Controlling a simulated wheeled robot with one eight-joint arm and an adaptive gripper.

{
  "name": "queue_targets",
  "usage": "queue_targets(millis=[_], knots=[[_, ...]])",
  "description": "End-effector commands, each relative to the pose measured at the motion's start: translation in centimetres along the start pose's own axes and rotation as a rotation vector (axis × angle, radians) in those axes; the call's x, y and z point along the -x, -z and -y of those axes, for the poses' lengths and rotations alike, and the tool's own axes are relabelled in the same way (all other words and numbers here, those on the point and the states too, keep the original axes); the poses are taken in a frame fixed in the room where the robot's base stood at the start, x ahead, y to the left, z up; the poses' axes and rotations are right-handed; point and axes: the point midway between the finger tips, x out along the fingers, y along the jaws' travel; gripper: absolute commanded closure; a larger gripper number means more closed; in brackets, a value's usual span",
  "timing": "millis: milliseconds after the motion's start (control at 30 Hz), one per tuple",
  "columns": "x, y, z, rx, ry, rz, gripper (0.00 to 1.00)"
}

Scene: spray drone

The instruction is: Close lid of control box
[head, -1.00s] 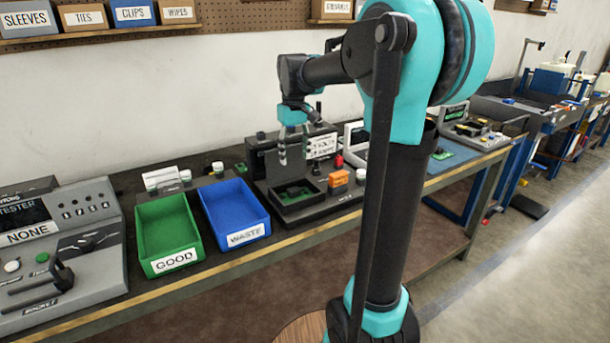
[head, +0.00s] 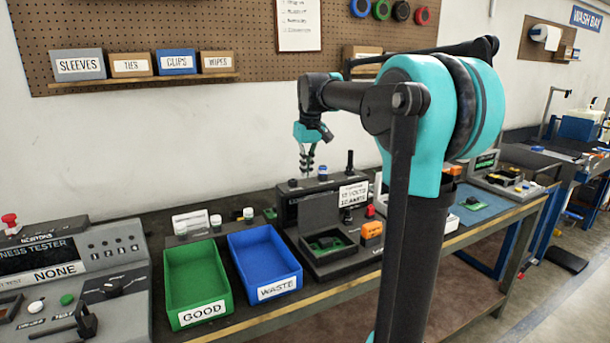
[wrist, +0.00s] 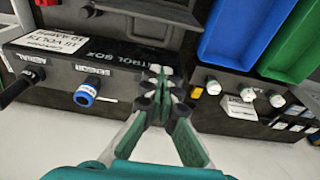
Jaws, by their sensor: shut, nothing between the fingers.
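The dark control box (head: 298,208) stands at the back of the bench behind an open square tray (head: 340,262) holding a green board (head: 325,242). Its upright part carries a white volts-and-amps label (head: 353,193). In the wrist view, the box (wrist: 120,75) shows its name and label upside down. I cannot clearly tell which part is the lid or its angle. My gripper (head: 307,168) is above the box's back part, pointing down. In the wrist view, the gripper (wrist: 160,72) has its fingertips together with nothing between them.
A blue WASTE bin (head: 264,262) and a green GOOD bin (head: 197,278) stand left of the box. White-capped bottles (head: 216,222) sit behind them. An orange block (head: 372,230) is right of the tray. Knobs, including a blue one (wrist: 85,95), stick up on the box.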

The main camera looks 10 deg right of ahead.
Motion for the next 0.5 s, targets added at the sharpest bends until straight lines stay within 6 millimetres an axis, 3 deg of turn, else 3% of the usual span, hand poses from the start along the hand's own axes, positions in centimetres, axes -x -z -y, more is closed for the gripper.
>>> queue_targets(millis=[300, 500], knots=[[-5.5, 0.0, 0.0, 0.0, 0.0, 0.0, 1.0], [-7.4, 0.0, 0.0, 0.0, 0.0, 0.001, 1.0]])
